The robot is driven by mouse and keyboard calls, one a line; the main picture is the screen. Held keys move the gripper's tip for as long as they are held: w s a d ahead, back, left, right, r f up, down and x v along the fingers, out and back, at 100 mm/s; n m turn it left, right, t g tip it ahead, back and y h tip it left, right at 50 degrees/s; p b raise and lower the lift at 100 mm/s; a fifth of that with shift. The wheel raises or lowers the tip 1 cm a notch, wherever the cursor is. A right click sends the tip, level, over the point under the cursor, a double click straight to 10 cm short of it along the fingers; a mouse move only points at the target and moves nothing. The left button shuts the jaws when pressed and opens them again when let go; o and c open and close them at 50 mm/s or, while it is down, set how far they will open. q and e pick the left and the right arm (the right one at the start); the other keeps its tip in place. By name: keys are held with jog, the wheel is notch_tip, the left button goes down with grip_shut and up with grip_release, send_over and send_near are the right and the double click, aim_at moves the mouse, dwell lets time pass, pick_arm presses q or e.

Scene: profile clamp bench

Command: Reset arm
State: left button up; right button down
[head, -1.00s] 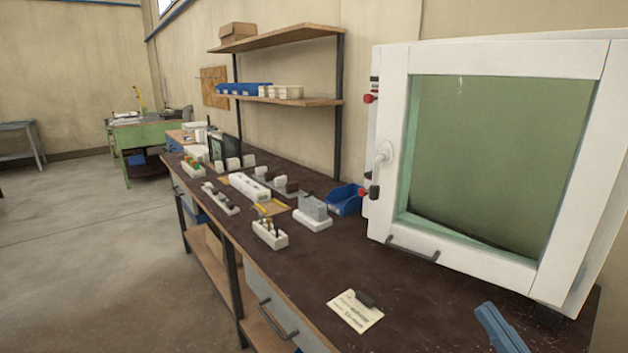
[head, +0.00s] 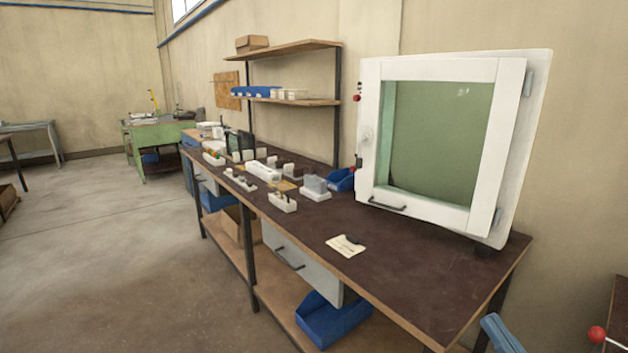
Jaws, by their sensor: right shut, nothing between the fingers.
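My right gripper (head: 497,330) shows as a small blue-grey shape at the bottom right edge of the head view. It is shut and empty, in front of the bench's near right corner and clear of the things on the bench. Most of my right arm is out of the picture. My left gripper and left arm are not in view. The long workbench (head: 400,262) has a dark brown top. A white cabinet with a glass door (head: 440,150) stands on its right end, door shut.
A card with a dark clip (head: 346,246) lies near the bench's front. White blocks and fixtures (head: 262,170) stand farther back. A blue bin (head: 335,322) is on the lower shelf. A red knob (head: 597,334) is at far right. The floor (head: 130,270) at left is clear.

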jog(key=d+f+m+g+h, duration=0.3)
jog(key=d+f+g+h, duration=0.15)
jog(key=f, duration=1.15)
jog(key=d+f+m+g+h, duration=0.3)
jog(key=f+h, duration=0.3)
jog(key=f, duration=1)
jog(key=s+a+f+n+g, duration=0.1)
jog(key=s+a+f+g, duration=0.35)
jog(key=s+f, duration=0.5)
jog(key=s+a+f+g, duration=0.4)
jog(key=s+f+g, duration=0.1)
jog(key=s+f, duration=0.45)
jog(key=s+a+f+n+g, duration=0.1)
jog(key=s+a+f+g, duration=0.2)
jog(key=s, duration=0.6)
jog(key=shift+s+a+f+n+g+y+p, duration=0.25)
jog(key=shift+a+f+n+g+y+p, duration=0.3)
jog(key=shift+a, duration=0.7)
jog(key=shift+m, duration=0.25)
